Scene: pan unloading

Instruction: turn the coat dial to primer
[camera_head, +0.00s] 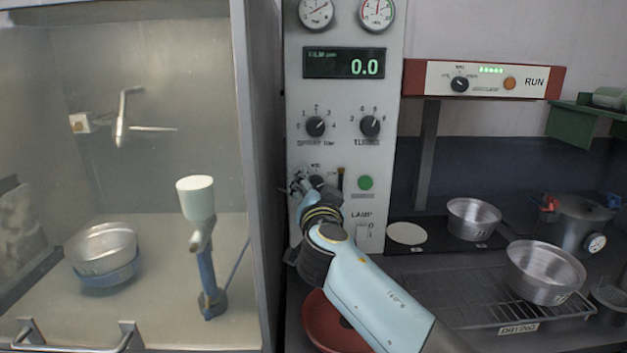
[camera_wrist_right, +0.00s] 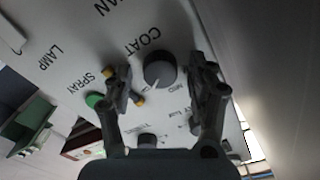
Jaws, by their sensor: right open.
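The coat dial (camera_wrist_right: 160,68) is a dark round knob on the pale control panel, below the word COAT in the rotated right wrist view. Its white pointer mark faces the lower edge of that view, near a label that looks like MID; I cannot tell the exact setting. My right gripper (camera_wrist_right: 162,82) is open, with one finger on each side of the dial and gaps showing between. In the head view my right gripper (camera_head: 306,186) is at the panel and hides part of the dial (camera_head: 316,182). My left gripper is not in view.
Two more knobs (camera_head: 316,126) (camera_head: 370,126) sit above on the panel (camera_head: 345,95). A green button (camera_head: 365,183) and a lamp switch (camera_head: 362,232) are close to the right gripper. The spray booth wall (camera_head: 256,150) stands just left. A red bowl (camera_head: 322,325) is below my forearm.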

